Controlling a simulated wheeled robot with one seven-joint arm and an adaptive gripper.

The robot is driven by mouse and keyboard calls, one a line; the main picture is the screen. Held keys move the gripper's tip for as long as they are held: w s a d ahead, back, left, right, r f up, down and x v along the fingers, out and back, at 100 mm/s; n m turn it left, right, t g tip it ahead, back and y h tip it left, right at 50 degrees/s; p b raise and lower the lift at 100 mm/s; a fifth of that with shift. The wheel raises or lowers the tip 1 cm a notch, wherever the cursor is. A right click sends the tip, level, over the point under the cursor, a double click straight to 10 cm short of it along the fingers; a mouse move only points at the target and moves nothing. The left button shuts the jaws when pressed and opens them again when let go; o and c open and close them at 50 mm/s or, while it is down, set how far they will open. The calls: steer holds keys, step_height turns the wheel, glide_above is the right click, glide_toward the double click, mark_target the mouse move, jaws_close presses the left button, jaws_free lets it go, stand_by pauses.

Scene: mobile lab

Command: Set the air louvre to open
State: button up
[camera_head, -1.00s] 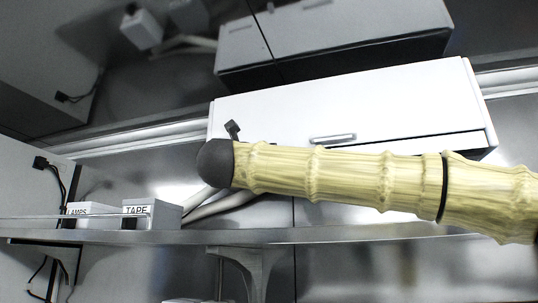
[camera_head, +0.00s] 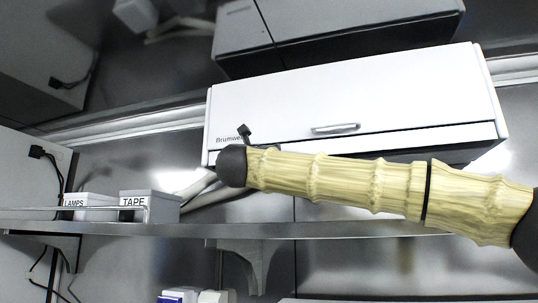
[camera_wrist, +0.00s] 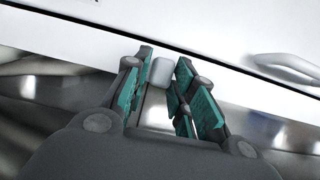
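A long white wall unit (camera_head: 350,95) hangs above the shelf, with dark lettering at its lower left and a bar handle (camera_head: 335,128) on its front. A dark gap runs under its front panel. My gripper (camera_wrist: 166,82) is at the unit's lower edge, its teal-padded fingers apart. A small pale grey tab (camera_wrist: 162,71) stands between the fingertips, closer to the left finger, with a gap on the right. I cannot tell whether it touches the left finger. The louvre's position is unclear. In the head view my arm hides most of the gripper.
A metal shelf (camera_head: 300,230) with a front rail runs below the unit. Boxes labelled LAMPS (camera_head: 88,200) and TAPE (camera_head: 150,203) stand on it at the left. Pale pipes (camera_head: 200,190) run behind my arm's end. The handle also shows in the wrist view (camera_wrist: 288,68).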

steer(key=shift+s+r, duration=0.1)
steer(key=shift+s, duration=0.1)
jaws_close()
steer(key=r+g+p, duration=0.1)
steer(key=g, duration=0.1)
steer(key=r+g+y+p, duration=0.1)
steer(key=g+p, duration=0.1)
steer(key=s+r+g+y+p, duration=0.1)
steer(key=r+g+p, duration=0.1)
steer(key=g, duration=0.1)
steer(key=shift+s+a, duration=0.1)
steer(key=shift+a, duration=0.15)
steer(key=r+g+y+p, duration=0.1)
steer(key=g+p, duration=0.2)
steer(key=p, duration=0.1)
steer(key=shift+r, duration=0.15)
steer(key=shift+p, duration=0.35)
steer(key=o, duration=0.6)
jaws_free()
steer(key=shift+w+d, duration=0.1)
steer(key=shift+w, duration=0.1)
steer(key=shift+c, duration=0.2)
